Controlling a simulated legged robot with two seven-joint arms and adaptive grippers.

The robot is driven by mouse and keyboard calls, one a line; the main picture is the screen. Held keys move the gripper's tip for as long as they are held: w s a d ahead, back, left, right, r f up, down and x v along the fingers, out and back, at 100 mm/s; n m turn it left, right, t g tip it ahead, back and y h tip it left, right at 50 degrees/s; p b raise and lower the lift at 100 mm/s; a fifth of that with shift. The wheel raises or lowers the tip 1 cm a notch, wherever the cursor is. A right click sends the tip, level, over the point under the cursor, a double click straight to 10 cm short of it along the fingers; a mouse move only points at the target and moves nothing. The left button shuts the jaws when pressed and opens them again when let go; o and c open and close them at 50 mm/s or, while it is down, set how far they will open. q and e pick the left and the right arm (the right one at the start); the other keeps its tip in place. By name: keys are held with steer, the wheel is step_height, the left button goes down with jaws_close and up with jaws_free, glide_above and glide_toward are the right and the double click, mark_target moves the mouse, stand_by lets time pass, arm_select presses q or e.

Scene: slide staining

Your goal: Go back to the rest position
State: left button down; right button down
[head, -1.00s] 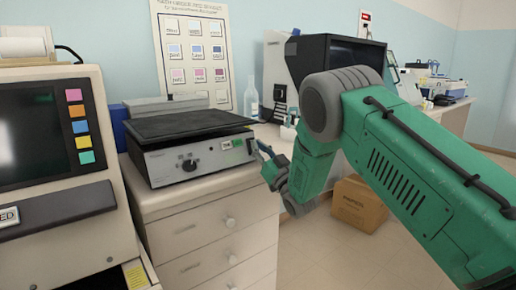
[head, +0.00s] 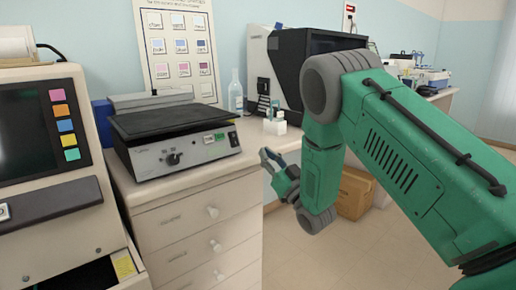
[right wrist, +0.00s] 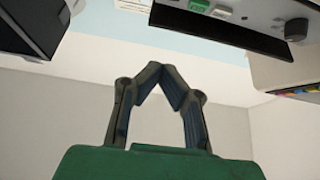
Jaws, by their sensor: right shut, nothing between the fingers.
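My right gripper (head: 268,159) shows in the head view at the end of the green arm that comes in from the right. It is in front of the white drawer cabinet (head: 190,222), to the right of the black-topped shaker device (head: 171,142). It is apart from the device. In the right wrist view the two dark fingers of the gripper (right wrist: 155,72) meet at their tips, with nothing between them. My left gripper is in neither view.
A beige machine (head: 90,215) with a screen and coloured buttons stands at the left. A bottle (head: 236,92) and a dark-hooded instrument (head: 318,60) stand on the counter. A cardboard box (head: 354,194) is on the floor behind my right arm. Open floor lies at the bottom centre.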

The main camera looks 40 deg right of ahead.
steer(key=shift+s+d, duration=0.15)
steer(key=shift+s, duration=0.05)
stand_by(0.4)
steer(key=s+a+f+m+g+h, duration=0.1)
steer(key=s+a+f+g, duration=0.25)
steer(key=f, duration=0.55)
steer(key=s+a+f+g, duration=0.3)
steer(key=s+f+g, duration=0.2)
steer(key=f, duration=0.5)
steer(key=s+a+f+m+g+h, duration=0.1)
steer(key=s+a+f+g, duration=0.3)
steer(key=f, duration=0.5)
steer(key=s+a+f+g, duration=0.1)
steer(key=s+f+g, duration=0.1)
steer(key=s, duration=0.7)
steer(key=s+a+f+n+g, duration=0.1)
steer(key=s+a+f+g, duration=0.1)
steer(key=s+g, duration=0.3)
steer(key=s+a+f+g+p, duration=0.1)
steer(key=s+f+g, duration=0.2)
steer(key=s, duration=1)
steer(key=shift+a+f+n+g, duration=0.3)
steer(key=shift+a+f+g, duration=0.1)
steer(key=shift+f, duration=0.2)
